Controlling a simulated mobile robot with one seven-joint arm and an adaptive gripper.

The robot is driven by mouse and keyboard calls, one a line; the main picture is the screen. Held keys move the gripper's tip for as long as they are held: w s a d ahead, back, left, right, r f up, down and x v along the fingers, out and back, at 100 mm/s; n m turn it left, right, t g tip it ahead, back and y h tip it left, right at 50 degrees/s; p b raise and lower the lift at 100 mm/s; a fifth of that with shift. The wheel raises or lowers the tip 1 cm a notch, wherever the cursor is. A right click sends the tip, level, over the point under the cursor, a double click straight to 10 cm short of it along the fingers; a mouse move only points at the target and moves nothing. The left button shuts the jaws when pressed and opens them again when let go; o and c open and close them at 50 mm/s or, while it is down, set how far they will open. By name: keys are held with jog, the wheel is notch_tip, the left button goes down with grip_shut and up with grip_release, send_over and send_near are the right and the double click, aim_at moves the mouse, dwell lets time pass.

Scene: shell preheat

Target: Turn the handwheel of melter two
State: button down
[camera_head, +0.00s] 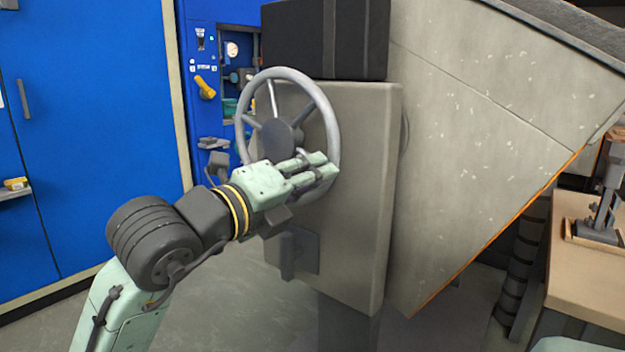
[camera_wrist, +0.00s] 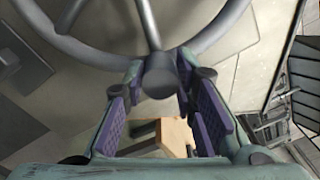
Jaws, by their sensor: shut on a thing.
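The handwheel (camera_head: 285,72), a grey spoked ring with a dark hub, is mounted on the side of a big beige-grey housing (camera_head: 358,200). My gripper (camera_head: 326,166) is at the lower right of its rim, with the fingers shut there. In the wrist view the wheel's rim (camera_wrist: 75,45) curves across the top. A round-ended grey handle (camera_wrist: 160,75) at the rim stands between my two purple-padded fingers. The exact contact is partly hidden by the fingers.
A sloping beige hopper (camera_head: 480,140) rises right of the housing. Blue cabinets (camera_head: 90,130) stand at the left, with a yellow lever (camera_head: 204,87) on a blue panel behind the wheel. A wooden-topped bench (camera_head: 590,265) is at the right. Floor is open at the lower left.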

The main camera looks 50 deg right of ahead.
jog(key=shift+w+f+m+b, duration=0.2)
jog(key=shift+f+m+b, duration=0.2)
jog(key=shift+f+m, duration=0.15)
jog(key=shift+w+f+m+b, duration=0.2)
jog(key=shift+f+m+b, duration=0.2)
jog(key=shift+f+m, duration=0.15)
jog(key=c, duration=1.3)
grip_release()
jog(key=shift+r, duration=0.1)
jog(key=shift+a, duration=0.15)
jog(key=a, duration=1.1)
jog(key=shift+s+a, duration=0.35)
jog(key=shift+s, duration=0.05)
